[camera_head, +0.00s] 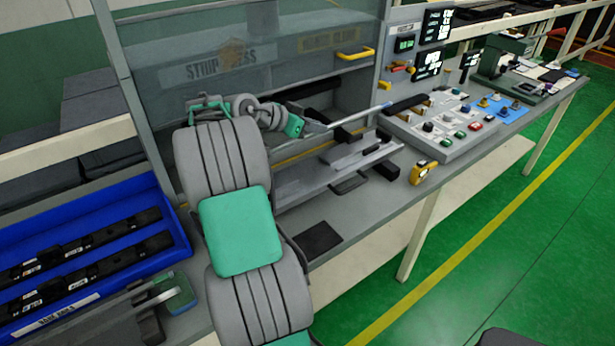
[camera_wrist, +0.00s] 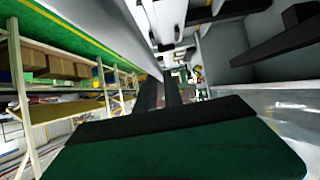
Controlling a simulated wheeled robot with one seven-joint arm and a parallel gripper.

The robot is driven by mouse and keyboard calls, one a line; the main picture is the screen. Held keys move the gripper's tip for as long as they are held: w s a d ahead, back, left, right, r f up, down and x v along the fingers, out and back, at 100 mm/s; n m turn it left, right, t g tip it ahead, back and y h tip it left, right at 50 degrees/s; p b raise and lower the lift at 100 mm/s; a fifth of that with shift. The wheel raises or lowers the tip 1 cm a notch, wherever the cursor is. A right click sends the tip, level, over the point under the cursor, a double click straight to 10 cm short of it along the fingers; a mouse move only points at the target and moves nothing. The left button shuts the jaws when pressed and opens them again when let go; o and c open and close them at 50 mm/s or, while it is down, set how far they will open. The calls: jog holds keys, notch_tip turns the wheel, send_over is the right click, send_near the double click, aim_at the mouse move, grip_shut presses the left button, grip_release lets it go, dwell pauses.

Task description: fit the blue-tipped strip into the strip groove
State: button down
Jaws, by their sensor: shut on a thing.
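My gripper (camera_head: 318,127) is in front of the strip press and shut on the blue-tipped strip. The thin grey strip (camera_head: 358,115) points to the right and slightly up in the picture, with its blue tip (camera_head: 387,105) at the far right end. It appears to be above the long grey fixture (camera_head: 320,175) on the bench, apart from it. The strip groove cannot be made out clearly. In the wrist view, the dark fingers (camera_wrist: 162,95) show beyond the green and black gripper body; their hold on the strip is not clear there.
The press has a clear upper guard with a yellow handle (camera_head: 355,54). A control panel (camera_head: 450,122) with buttons stands to the right, and a yellow tape measure (camera_head: 423,172) lies near the bench's front edge. A blue bin (camera_head: 178,238) with black parts is at left.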

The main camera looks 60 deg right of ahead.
notch_tip(320, 180, down, 6)
jog(key=b, duration=0.5)
jog(key=p, duration=0.1)
send_near(327, 172)
jog(key=x, duration=0.4)
jog(key=shift+d, duration=0.2)
jog(key=c, duration=1.9)
grip_release()
jog(key=shift+f, duration=0.15)
jog(key=shift+c, duration=0.2)
jog(key=o, duration=0.5)
jog(key=shift+c, duration=0.2)
jog(key=b+v, duration=0.1)
jog(key=v, duration=1.1)
